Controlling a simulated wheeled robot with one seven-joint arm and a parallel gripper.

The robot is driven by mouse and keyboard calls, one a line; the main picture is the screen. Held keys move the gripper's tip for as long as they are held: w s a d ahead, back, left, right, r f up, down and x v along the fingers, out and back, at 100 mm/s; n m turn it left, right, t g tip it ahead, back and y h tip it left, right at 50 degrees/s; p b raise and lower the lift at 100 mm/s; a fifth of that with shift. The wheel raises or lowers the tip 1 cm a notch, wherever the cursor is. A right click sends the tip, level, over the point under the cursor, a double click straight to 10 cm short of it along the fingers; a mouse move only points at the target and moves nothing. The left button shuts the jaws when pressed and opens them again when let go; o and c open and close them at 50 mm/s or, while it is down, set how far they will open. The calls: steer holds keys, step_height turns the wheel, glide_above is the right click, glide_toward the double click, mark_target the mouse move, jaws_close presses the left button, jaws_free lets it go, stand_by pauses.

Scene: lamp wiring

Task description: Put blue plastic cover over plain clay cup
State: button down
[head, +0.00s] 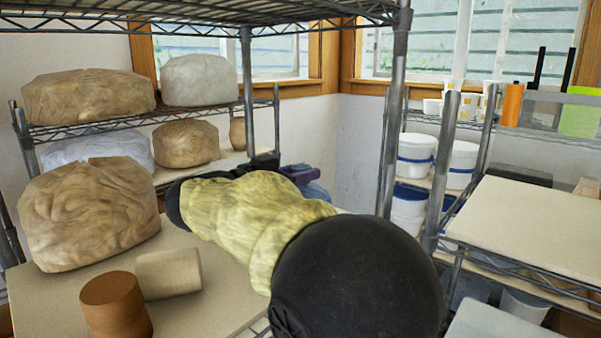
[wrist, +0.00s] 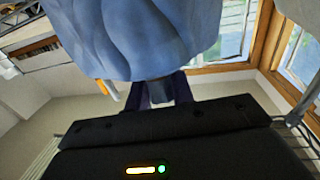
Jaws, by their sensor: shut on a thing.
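The blue plastic cover (wrist: 135,35) fills the top of the wrist view as a draped, folded sheet. My gripper (wrist: 162,92), with dark purple fingers, is shut on a bunched end of it. In the head view my gripper (head: 298,172) is beyond my arm, and a small part of the cover (head: 317,192) shows beside it; the rest is hidden. A small tan clay cup (head: 237,133) stands upright on the middle shelf, left of the gripper and apart from it. A reddish-brown cup (head: 115,303) and a pale cylinder (head: 169,273) are on the lower board. I cannot tell which cup is the plain one.
Several wrapped lumps, such as the large brown one (head: 88,212), fill the left shelves. A metal shelf post (head: 395,120) stands right of my gripper. White tubs (head: 416,155) are on the rack behind. A pale board (head: 535,225) at the right is clear.

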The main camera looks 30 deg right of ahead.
steer(key=c, duration=1.1)
jaws_free()
step_height(320, 180, up, 10)
steer(key=shift+f+b, duration=0.1)
steer(key=shift+b, duration=0.55)
